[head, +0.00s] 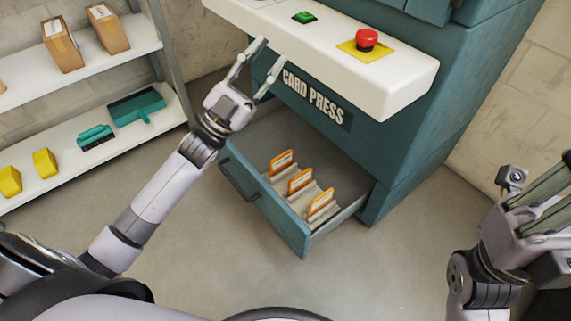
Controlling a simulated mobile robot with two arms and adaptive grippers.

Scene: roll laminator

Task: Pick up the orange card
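Three orange-edged cards stand in a row of slots in the open drawer: the far card (281,161), the middle card (300,180) and the near card (320,202). I cannot tell which one the task means. The drawer (269,209) is pulled out from the card press (395,150). My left gripper (270,64) is open and empty, in front of the press panel, above and left of the drawer. My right gripper (545,205) is at the right edge, partly cut off, away from the cards; its fingertips are not clearly seen.
A white control ledge with a red button (367,39) and a green button (304,17) juts out above the drawer. Shelves (85,145) at left hold boxes (62,45), yellow blocks (45,163) and a teal dustpan (137,107). The floor before the drawer is clear.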

